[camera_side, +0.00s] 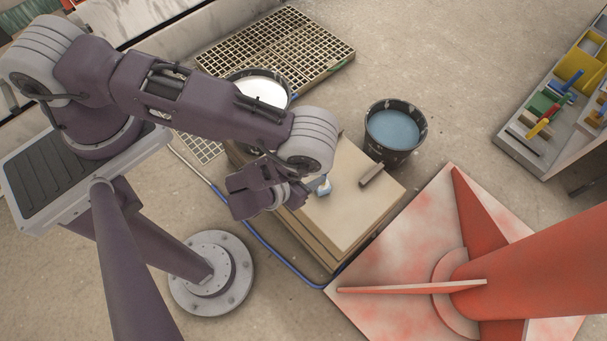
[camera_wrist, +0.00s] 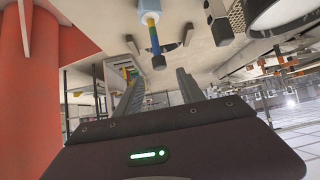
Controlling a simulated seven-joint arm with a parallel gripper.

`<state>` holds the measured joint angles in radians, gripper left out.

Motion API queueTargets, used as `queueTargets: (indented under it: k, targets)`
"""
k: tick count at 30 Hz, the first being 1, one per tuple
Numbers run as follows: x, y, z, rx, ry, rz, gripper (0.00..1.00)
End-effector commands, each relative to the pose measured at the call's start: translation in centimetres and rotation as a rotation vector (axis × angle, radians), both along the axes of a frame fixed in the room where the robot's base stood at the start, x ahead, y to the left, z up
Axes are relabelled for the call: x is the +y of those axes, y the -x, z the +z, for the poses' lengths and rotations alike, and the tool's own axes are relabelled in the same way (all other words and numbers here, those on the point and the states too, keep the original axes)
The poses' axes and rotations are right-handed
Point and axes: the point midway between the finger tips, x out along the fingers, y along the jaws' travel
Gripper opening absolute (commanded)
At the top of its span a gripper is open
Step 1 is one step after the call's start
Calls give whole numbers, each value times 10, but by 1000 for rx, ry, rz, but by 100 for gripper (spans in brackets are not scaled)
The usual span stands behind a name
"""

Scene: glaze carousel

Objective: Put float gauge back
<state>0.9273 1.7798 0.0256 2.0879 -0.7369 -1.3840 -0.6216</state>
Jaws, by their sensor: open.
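A small banded rod with a pale blue-and-white head (camera_wrist: 148,8), a yellow and blue stem and a dark end shows in the wrist view; I take it for the float gauge. In the side view a small blue-and-white piece (camera_side: 324,187), likely the same thing, is at the left part of the board, beside my gripper. My gripper (camera_wrist: 158,78) is open and empty, its two fingers apart, with the rod's dark end just beyond the gap. In the side view my wrist hides the fingertips and most of the rod.
The tan board (camera_side: 345,215) also bears a brown block (camera_side: 371,176). A bucket of blue liquid (camera_side: 393,130) and a bucket of white liquid (camera_side: 262,92) stand behind it. A tool tray (camera_side: 525,150) is at right. A red post base (camera_side: 400,290) stands front right.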

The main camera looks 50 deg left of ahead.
Motion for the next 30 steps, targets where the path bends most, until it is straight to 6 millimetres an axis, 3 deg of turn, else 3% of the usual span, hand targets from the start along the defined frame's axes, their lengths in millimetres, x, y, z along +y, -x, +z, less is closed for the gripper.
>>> queueTargets:
  k: [5, 11, 16, 19, 23, 25, 28, 30]
  targets:
    - [-2, 24, 18, 1, 0, -1, 46]
    - [-3, 29, 23, -1, 1, 0, 46]
    - [-9, 24, 28, 12, 17, 17, 46]
    - [-32, 0, 54, 73, 79, 78, 46]
    - [-66, -43, 126, 206, 201, 140, 46]
    - [-75, -61, 177, 273, 261, 138, 46]
    - [-70, -76, 261, 343, 326, 98, 46]
    - [-55, -74, 321, 372, 347, 49, 46]
